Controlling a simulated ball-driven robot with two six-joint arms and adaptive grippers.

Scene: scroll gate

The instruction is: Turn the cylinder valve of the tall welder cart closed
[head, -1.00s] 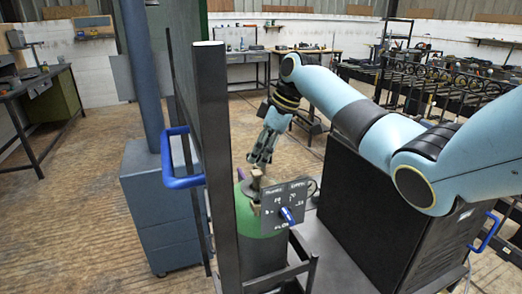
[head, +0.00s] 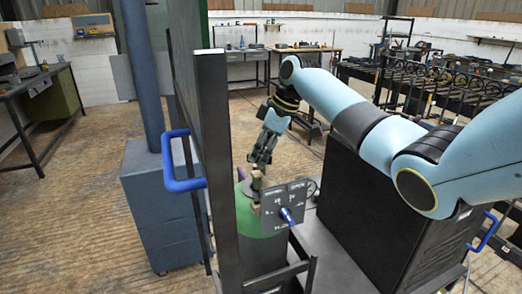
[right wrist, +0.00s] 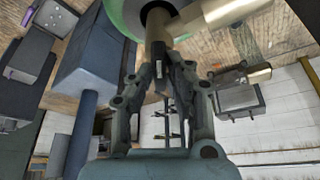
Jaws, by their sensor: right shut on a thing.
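The tall welder cart (head: 209,125) stands in front of me, with a dark upright post and a blue handle. Its green gas cylinder (head: 258,219) stands upright on the cart. The brass cylinder valve (head: 256,184) is at its top, and in the right wrist view a brass valve part (right wrist: 158,28) shows against the green cylinder top. My right gripper (head: 257,166) reaches down from above onto the valve. In the right wrist view its fingers (right wrist: 160,62) are closed together at the valve. The exact contact is partly hidden by the fingers. My left gripper is not in view.
A small dark dial panel with a blue pointer (head: 286,213) sits just in front of the valve. A large black box (head: 390,215) stands right of the cylinder. A blue-grey cabinet (head: 160,215) stands left. Open wooden floor lies behind.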

